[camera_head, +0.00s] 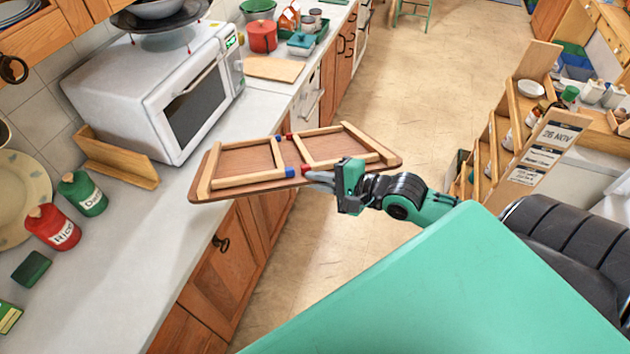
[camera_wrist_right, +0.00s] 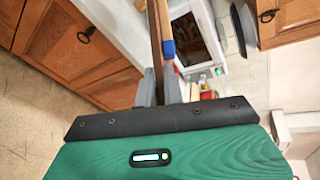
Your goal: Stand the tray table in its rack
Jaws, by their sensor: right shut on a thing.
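The tray table (camera_head: 250,158) is a brown wooden board with pale folded leg frames on its upper face and red and blue end caps. My right gripper (camera_head: 318,181) is shut on its near edge, and the board is held roughly flat above the floor and the counter's front edge. In the right wrist view the tray table (camera_wrist_right: 157,30) shows edge-on between the fingers of my right gripper (camera_wrist_right: 160,88). My left gripper is not in view.
A white microwave (camera_head: 160,90) stands on the counter (camera_head: 130,250) close to the rack. Red (camera_head: 53,228) and green (camera_head: 83,195) canisters stand left of the rack. The counter in front of the rack is clear. A stepped wooden shelf (camera_head: 500,130) stands at the right.

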